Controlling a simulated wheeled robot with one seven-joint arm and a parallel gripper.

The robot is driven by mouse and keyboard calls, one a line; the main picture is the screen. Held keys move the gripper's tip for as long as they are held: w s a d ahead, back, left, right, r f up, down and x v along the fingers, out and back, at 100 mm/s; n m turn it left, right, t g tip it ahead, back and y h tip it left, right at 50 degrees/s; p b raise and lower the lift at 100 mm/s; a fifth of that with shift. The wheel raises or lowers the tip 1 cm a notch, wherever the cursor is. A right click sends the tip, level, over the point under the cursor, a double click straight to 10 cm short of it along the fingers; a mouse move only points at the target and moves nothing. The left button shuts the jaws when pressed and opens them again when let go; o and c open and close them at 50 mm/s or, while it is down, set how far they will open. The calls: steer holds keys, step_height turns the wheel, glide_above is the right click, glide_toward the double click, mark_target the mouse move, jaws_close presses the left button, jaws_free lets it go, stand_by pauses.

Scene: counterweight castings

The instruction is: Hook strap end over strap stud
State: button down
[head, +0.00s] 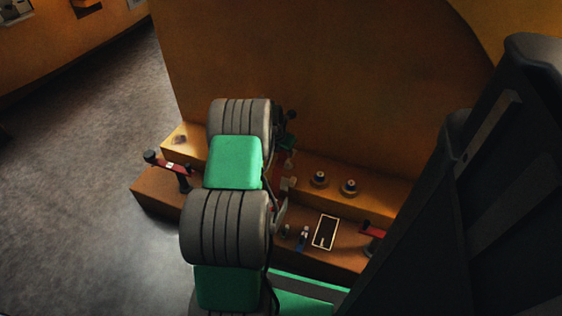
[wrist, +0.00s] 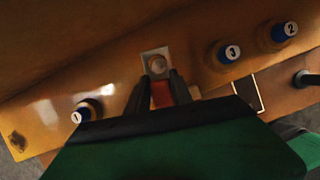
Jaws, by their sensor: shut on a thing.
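My gripper (wrist: 161,88) is shut on a red strap end (wrist: 162,96), which shows between the two dark fingers in the wrist view. Just beyond the fingertips is a pale square plate with a round, dull centre (wrist: 157,64), on the orange casting. I cannot tell whether this is the stud on its base or a plate on the strap, nor whether strap and stud touch. In the head view my arm hides most of the gripper and strap.
A light-rimmed dark tray (head: 314,232) lies on the lower step. Red-and-black fittings stand at left (head: 172,166) and right (head: 373,231). Grey floor is clear at left.

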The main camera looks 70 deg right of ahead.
steer(key=shift+w+n, duration=0.1)
steer(key=shift+n, duration=0.2)
steer(key=shift+r, duration=0.1)
steer(key=shift+d+r, duration=0.15)
steer(key=shift+d, duration=0.05)
steer(key=shift+f+b, duration=2.05)
steer(key=shift+f, duration=2.05)
steer(key=c, duration=1.1)
jaws_free()
steer(key=shift+o, duration=0.2)
steer(key=p+v, duration=0.3)
steer(key=v, duration=0.5)
steer(key=shift+f+p, duration=0.1)
steer(key=shift+p, duration=0.3)
